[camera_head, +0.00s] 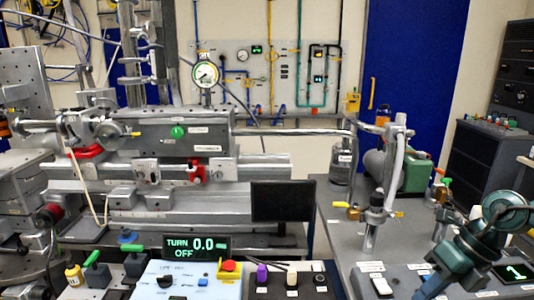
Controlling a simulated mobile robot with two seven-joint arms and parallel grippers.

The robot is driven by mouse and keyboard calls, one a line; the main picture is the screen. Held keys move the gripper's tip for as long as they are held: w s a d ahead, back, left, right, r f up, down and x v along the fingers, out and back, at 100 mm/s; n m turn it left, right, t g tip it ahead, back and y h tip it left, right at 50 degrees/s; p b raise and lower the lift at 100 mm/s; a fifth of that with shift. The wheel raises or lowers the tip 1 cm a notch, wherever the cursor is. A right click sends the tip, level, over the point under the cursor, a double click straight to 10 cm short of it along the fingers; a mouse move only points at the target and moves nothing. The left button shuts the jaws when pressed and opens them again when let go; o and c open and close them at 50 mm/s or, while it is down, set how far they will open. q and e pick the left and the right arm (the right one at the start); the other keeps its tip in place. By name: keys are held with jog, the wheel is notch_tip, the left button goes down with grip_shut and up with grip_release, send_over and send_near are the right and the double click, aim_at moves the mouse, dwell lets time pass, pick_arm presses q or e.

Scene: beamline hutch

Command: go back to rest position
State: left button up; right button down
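The task names no object. A teal-green jointed arm link, which looks like part of my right arm, comes in at the lower right, over the right-hand bench. It slants down and left toward the bottom edge, and I can make out no fingertips on it. My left arm and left gripper do not show in this view.
A large metal beamline apparatus (180,135) with a round gauge (205,74) fills the left and middle. A blue-white control box (190,281) with a red button (229,266) stands in front. A dark monitor (283,201) is in the middle. Pipework and valves stand on the grey right-hand bench (340,226).

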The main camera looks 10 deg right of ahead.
jog(key=s+a+f+m+t+y, duration=0.1)
jog(key=s+a+f+m+t, duration=0.1)
jog(key=f+m+t, duration=0.7)
jog(key=s+a+f+m+t+y, duration=0.1)
jog(key=a+f+m+t, duration=0.2)
jog(key=f+m, duration=0.7)
jog(key=s+a+f+m+g+h, duration=0.1)
jog(key=s+a+f+m+h, duration=0.1)
jog(key=a+m, duration=0.5)
jog(key=s+a+f+m+g+h+b, duration=0.1)
jog(key=s+a+f+m, duration=0.4)
jog(key=m, duration=0.3)
jog(key=shift+s+a+f+m+g+h, duration=0.2)
jog(key=shift+a+m+g+h, duration=0.15)
jog(key=shift+a, duration=0.5)
jog(key=shift+w+d, duration=0.1)
jog(key=shift+d, duration=0.1)
